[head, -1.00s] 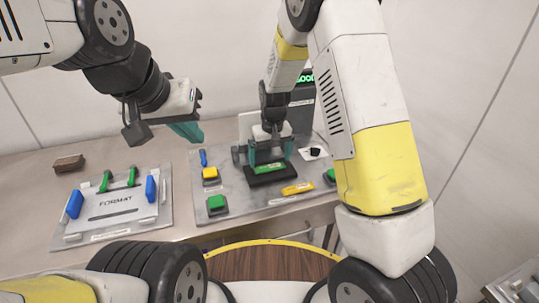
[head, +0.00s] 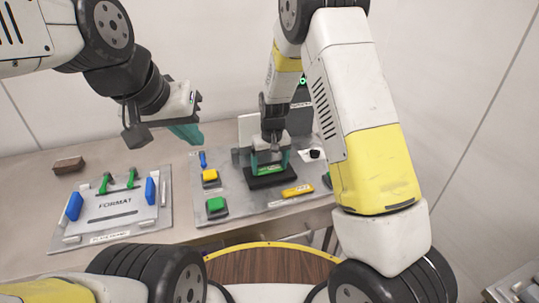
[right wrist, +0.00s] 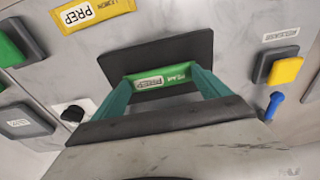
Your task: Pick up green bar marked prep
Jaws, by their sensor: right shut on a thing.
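The green bar (head: 267,170) with a white PREP label lies on a black pad (head: 258,183) on the grey board. The bar and its label also show in the right wrist view (right wrist: 160,80). My right gripper (head: 270,163) is down at the bar, with its teal fingers at the bar's two ends, shut on it. The bar is at the pad; I cannot tell whether it is clear of it. My left gripper (head: 187,132) hangs in the air to the left, away from the bar; its jaw gap cannot be made out.
A yellow bar (head: 297,191), also marked PREP in the right wrist view (right wrist: 92,13), lies in front of the pad. Yellow (head: 210,176) and green (head: 216,205) buttons and a blue lever (head: 203,159) stand left of it. A FORMAT plate (head: 115,208) lies further left.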

